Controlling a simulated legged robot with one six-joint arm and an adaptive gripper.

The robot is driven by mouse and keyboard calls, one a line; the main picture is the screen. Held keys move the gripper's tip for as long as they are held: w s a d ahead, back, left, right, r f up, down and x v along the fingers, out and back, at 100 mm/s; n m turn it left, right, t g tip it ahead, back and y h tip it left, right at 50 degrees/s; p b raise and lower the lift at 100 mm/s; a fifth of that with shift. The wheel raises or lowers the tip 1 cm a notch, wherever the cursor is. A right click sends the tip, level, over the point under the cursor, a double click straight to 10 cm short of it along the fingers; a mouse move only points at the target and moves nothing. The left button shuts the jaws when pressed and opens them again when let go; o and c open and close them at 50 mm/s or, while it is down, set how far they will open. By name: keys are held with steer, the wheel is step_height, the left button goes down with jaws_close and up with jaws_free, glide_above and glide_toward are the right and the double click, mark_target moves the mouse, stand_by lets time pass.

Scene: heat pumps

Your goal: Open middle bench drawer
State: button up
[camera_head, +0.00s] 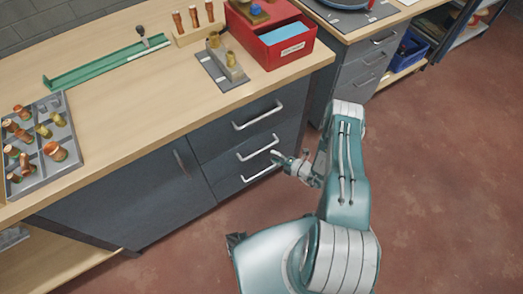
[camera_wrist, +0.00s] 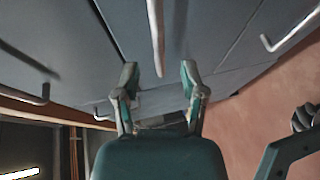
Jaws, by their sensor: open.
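The middle bench drawer (camera_head: 228,163) is the middle of three stacked dark grey drawers under the wooden bench, and its front looks flush. Its pale bar handle (camera_head: 258,147) is just beyond my gripper (camera_head: 279,158) in the head view. In the wrist view my gripper (camera_wrist: 159,72) is open, with its two fingers apart. A pale handle bar (camera_wrist: 155,35), seemingly the middle one, lines up with the gap, its near end between the fingertips. I see no contact. The upper drawer handle (camera_head: 258,115) and lower drawer handle (camera_head: 260,173) are above and below.
A cabinet door (camera_head: 130,195) is left of the drawers. The bench top (camera_head: 150,105) holds a red box (camera_head: 272,45), a green rail (camera_head: 95,70) and a grey tray of copper fittings (camera_head: 45,183). The red floor (camera_head: 450,160) to the right is clear.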

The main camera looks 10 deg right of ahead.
mark_target(261, 150)
steer(key=x, duration=0.7)
steer(key=shift+a, duration=0.1)
jaws_close()
